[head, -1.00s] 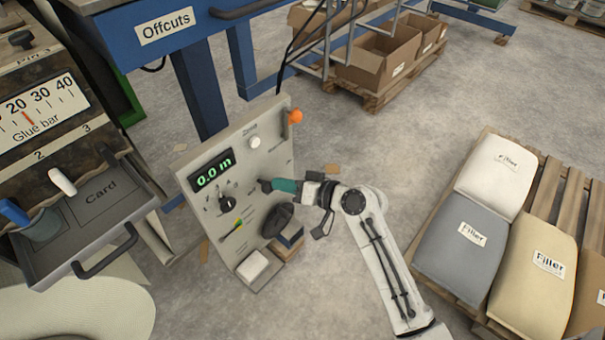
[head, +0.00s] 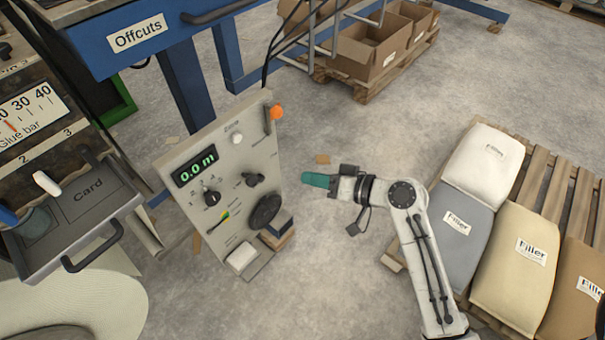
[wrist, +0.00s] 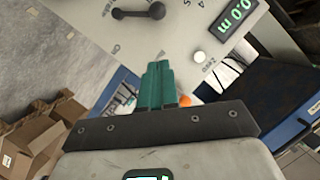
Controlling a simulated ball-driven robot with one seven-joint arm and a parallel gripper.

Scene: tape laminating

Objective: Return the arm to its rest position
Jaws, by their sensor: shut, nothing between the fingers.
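My gripper (head: 316,180) has teal fingers that are closed together and empty. In the head view it is held to the right of the grey control panel (head: 228,178), apart from it, over bare floor. My white arm extends from it down to the lower right. In the wrist view the teal fingers (wrist: 158,84) lie side by side, with the panel face (wrist: 165,45) beyond them. The panel has a display reading 0.0 m (head: 195,169), several dark knobs, a white button (head: 237,138) and an orange knob (head: 277,112) at its upper corner.
Pallets with filler bags (head: 470,225) stand right of my arm. Cardboard boxes (head: 375,45) sit on a pallet at the back. A blue offcuts bench (head: 138,36) and an open card drawer (head: 75,225) are at left.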

